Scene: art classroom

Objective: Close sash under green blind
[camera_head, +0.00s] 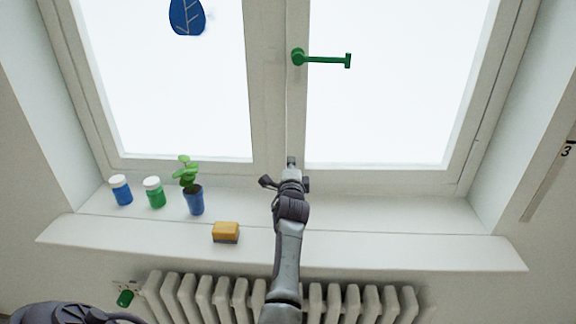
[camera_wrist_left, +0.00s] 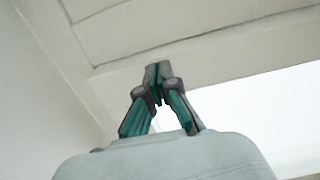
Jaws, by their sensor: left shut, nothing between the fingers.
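The window has two white sashes side by side, a left sash (camera_head: 253,90) and a right sash (camera_head: 390,178). A green handle (camera_head: 325,60) is on the middle upright and lies level, pointing right. No green blind is in view. My left gripper (camera_head: 291,161) is shut and empty, at the lower end of the middle upright. In the left wrist view its fingertips (camera_wrist_left: 157,70) are up against or close to a white frame bar (camera_wrist_left: 220,55); I cannot tell if they touch. Whether either sash stands slightly ajar is unclear. My right gripper is out of view.
On the left of the sill (camera_head: 380,248) stand a blue jar (camera_head: 121,192), a green jar (camera_head: 154,194) and a potted plant (camera_head: 194,200). A yellow sponge (camera_head: 226,231) lies near my left arm. The sill's right side is clear. A radiator (camera_head: 200,298) is below.

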